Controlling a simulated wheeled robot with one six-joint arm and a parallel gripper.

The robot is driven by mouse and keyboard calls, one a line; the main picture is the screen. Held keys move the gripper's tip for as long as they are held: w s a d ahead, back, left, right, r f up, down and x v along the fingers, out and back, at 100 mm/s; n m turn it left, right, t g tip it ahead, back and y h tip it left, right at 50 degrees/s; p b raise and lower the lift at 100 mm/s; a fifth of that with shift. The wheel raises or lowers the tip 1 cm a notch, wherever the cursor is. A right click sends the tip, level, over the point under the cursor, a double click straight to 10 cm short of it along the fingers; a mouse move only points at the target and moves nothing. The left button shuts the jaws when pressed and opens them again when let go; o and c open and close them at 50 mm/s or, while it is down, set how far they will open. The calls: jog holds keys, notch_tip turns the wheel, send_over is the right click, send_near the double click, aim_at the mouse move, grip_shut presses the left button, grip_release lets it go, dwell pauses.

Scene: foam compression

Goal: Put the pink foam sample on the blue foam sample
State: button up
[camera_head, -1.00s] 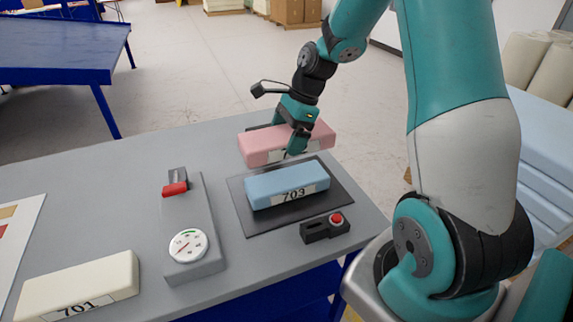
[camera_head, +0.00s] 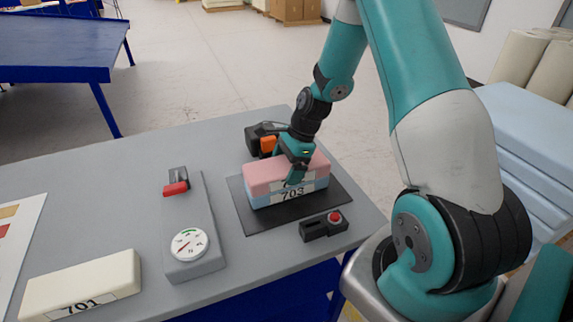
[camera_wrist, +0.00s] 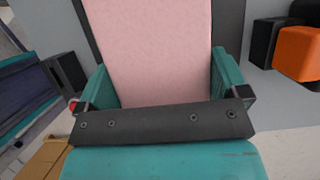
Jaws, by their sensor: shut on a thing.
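The pink foam sample (camera_head: 268,175) lies flat on top of the blue foam sample (camera_head: 262,200) in the head view, and the two look closely lined up. The blue sample, labelled 703, rests on a dark plate (camera_head: 246,222). My gripper (camera_head: 296,172) is shut on the pink sample, one finger showing on its near side. In the wrist view the pink sample (camera_wrist: 155,50) fills the space between my two fingers (camera_wrist: 160,92). The blue sample is hidden there.
A gauge device (camera_head: 188,235) with a red switch stands left of the plate. A small box with a red button (camera_head: 325,226) lies at its front right. A black and orange object (camera_head: 262,140) stands behind the samples. A cream sample 701 (camera_head: 85,285) lies front left.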

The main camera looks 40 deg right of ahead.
jog(key=o, duration=0.5)
jog(key=shift+o, duration=0.2)
jog(key=b+v, duration=0.2)
jog(key=v, duration=1)
jog(key=s+a+r+n, duration=0.4)
jog(key=a+n, duration=0.4)
jog(key=a, duration=0.2)
jog(key=s+a+r+n, duration=0.4)
jog(key=s+a+n, duration=0.1)
jog(key=a+n, duration=0.35)
jog(key=s+a+r+n+g, duration=0.1)
jog(key=s+a+r+n, duration=0.1)
jog(key=s+a+n, duration=0.6)
jog(key=s+n, duration=0.4)
jog(key=shift+a, duration=0.1)
